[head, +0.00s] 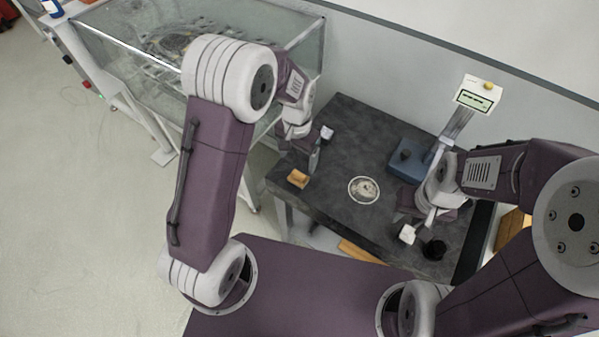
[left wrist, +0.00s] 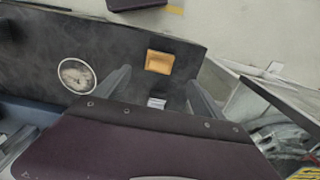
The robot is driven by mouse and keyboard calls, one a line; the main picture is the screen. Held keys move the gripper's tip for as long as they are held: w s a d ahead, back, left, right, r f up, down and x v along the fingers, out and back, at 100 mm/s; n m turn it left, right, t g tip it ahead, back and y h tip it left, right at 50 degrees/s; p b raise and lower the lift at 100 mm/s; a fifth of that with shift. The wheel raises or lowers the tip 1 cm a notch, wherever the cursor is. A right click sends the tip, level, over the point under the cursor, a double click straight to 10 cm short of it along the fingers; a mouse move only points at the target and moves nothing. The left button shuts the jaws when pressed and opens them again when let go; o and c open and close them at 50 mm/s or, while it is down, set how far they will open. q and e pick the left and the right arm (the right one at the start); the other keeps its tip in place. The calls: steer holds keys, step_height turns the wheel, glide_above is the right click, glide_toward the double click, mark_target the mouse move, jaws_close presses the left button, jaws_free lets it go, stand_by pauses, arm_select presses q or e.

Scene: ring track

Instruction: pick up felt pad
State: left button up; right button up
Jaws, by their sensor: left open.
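A small tan-orange square piece (head: 298,178) lies on the dark tabletop near its left front edge; it looks like the felt pad, though its material is too small to tell. It also shows in the left wrist view (left wrist: 159,62), flat, with a lighter rim. My left gripper (head: 316,158) is above the table just to the right of the piece. In the left wrist view its two fingers (left wrist: 158,77) are apart, and the piece shows beyond and between the tips, not held. My right gripper (head: 420,212) is over the table's right side; its fingers are unclear.
A round patterned disc (head: 364,190) lies mid-table on the dark table (head: 345,125). A blue device with a display (head: 478,95) on a post stands at the back right. A black cup-like thing (head: 433,250) is at the right front. A glass tank (head: 130,60) stands left of the table.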

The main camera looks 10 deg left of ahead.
mark_target(298, 173)
arm_select(q)
steer(key=f, duration=0.3)
steer(key=shift+w+f, duration=0.2)
steer(key=shift+f, duration=0.2)
steer(key=shift+w+d+f, duration=0.1)
steer(key=shift+w+f, duration=0.1)
steer(key=shift+w, duration=0.05)
steer(key=f, duration=0.2)
steer(key=s+f+p, duration=0.1)
steer(key=f, duration=0.1)
steer(key=shift+f, duration=0.2)
steer(key=shift+w+f, duration=0.25)
steer(key=shift+s, duration=0.1)
steer(key=c, duration=1.5)
